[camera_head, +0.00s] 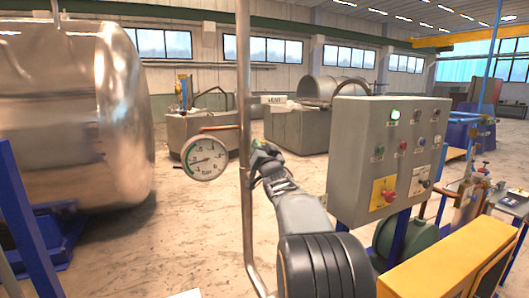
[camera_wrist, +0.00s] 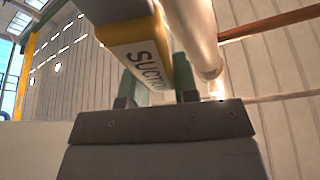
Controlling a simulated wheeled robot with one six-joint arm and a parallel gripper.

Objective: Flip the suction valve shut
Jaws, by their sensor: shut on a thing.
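The suction valve's lever (camera_wrist: 128,38) fills the upper middle of the wrist view. It is a long bar with a yellow side and a pale label reading "SUCT…", the rest hidden by my gripper. My gripper (camera_wrist: 156,88) has its two greenish fingers on either side of the lever, shut on it. The lever runs close beside a shiny metal pipe (camera_wrist: 195,35). In the head view, my gripper (camera_head: 262,163) is at the upright pipe (camera_head: 245,120), where it mostly hides the valve.
A round pressure gauge (camera_head: 205,157) hangs left of the pipe on a copper branch. A grey control box (camera_head: 345,150) with buttons stands close to the right of my arm. A large steel tank (camera_head: 70,110) is at left. Open floor (camera_head: 180,250) lies between tank and pipe.

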